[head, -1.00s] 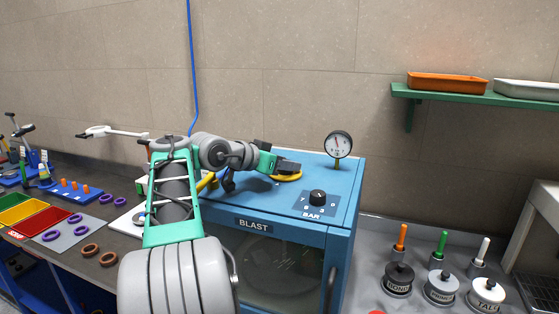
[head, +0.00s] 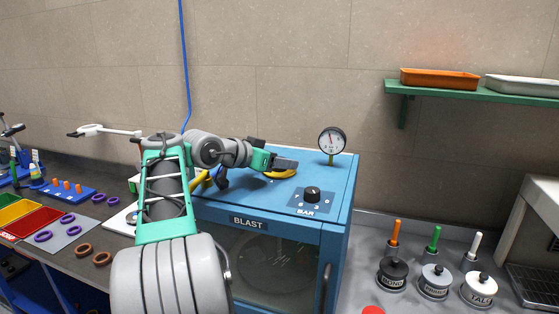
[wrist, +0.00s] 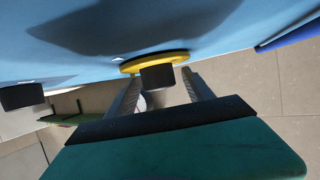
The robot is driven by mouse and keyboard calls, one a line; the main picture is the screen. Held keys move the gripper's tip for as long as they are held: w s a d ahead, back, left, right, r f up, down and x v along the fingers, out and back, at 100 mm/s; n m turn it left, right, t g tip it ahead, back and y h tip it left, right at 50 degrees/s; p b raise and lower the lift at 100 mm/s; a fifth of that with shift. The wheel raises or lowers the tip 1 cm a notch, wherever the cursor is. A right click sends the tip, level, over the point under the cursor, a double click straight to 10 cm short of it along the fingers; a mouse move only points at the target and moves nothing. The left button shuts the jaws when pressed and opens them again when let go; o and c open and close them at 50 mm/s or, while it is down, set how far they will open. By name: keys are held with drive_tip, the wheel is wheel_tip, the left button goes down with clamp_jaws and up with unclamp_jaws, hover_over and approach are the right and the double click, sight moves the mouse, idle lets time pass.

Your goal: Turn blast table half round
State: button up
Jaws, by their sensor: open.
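The blue BLAST cabinet (head: 335,245) stands on the bench. A round table shows only faintly through its front window (head: 270,262). On the cabinet top is a yellow disc (head: 281,174), partly hidden by my gripper (head: 286,163). In the wrist view the yellow disc (wrist: 133,66) carries a black knob (wrist: 157,78). My gripper (wrist: 161,82) is open, with the knob between its fingertips in that view. A narrow gap shows on each side, so the fingers seem not to touch it.
A black BAR dial (head: 312,194) and an upright pressure gauge (head: 332,141) stand on the cabinet top, right of my gripper. Labelled pots (head: 434,281) are at the right. Coloured trays (head: 32,222) and rings are at the left. A green shelf (head: 475,94) hangs on the wall.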

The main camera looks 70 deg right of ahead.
drive_tip(key=shift+r, duration=0.25)
drive_tip(key=r, duration=0.3)
drive_tip(key=shift+a+r, duration=0.15)
drive_tip(key=shift+a, duration=0.1)
drive_tip(key=s+a+r+p, duration=0.1)
drive_tip(key=s+a+r, duration=0.3)
drive_tip(key=a+r, duration=0.5)
drive_tip(key=a, duration=0.4)
drive_tip(key=shift+p, duration=0.3)
drive_tip(key=shift+d, duration=0.1)
